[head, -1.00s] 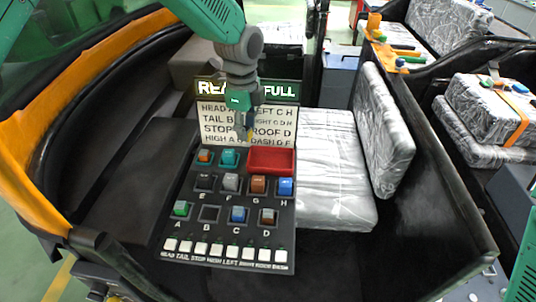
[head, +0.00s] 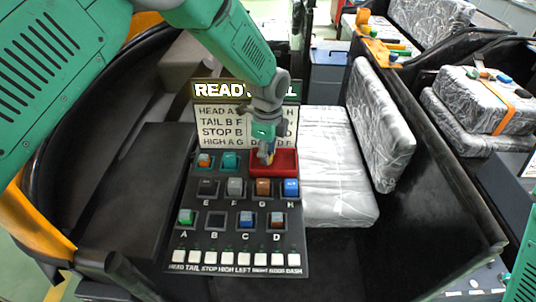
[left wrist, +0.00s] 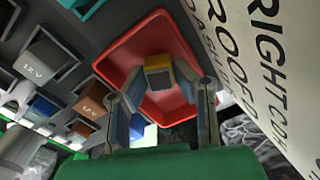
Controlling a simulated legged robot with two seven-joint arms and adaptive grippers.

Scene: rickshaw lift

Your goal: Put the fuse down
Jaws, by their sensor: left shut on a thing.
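My left gripper (head: 266,158) is shut on a fuse with a yellow and grey end, at the red tray (head: 287,160) on the fuse panel. In the left wrist view the fuse (left wrist: 158,73) sits between the fingertips, in front of the red tray (left wrist: 118,45). I cannot tell whether it touches the tray floor. The panel (head: 240,245) has lettered sockets. Socket B (head: 216,220) looks empty. A green fuse (head: 186,217) is at A and a blue one (head: 246,218) at C. My right gripper is out of view.
A sign board (head: 217,114) stands behind the panel, close to the left gripper. A row of white switches (head: 235,260) runs along the panel's front. A wrapped seat (head: 335,180) lies to the right, and a dark bench (head: 135,180) to the left.

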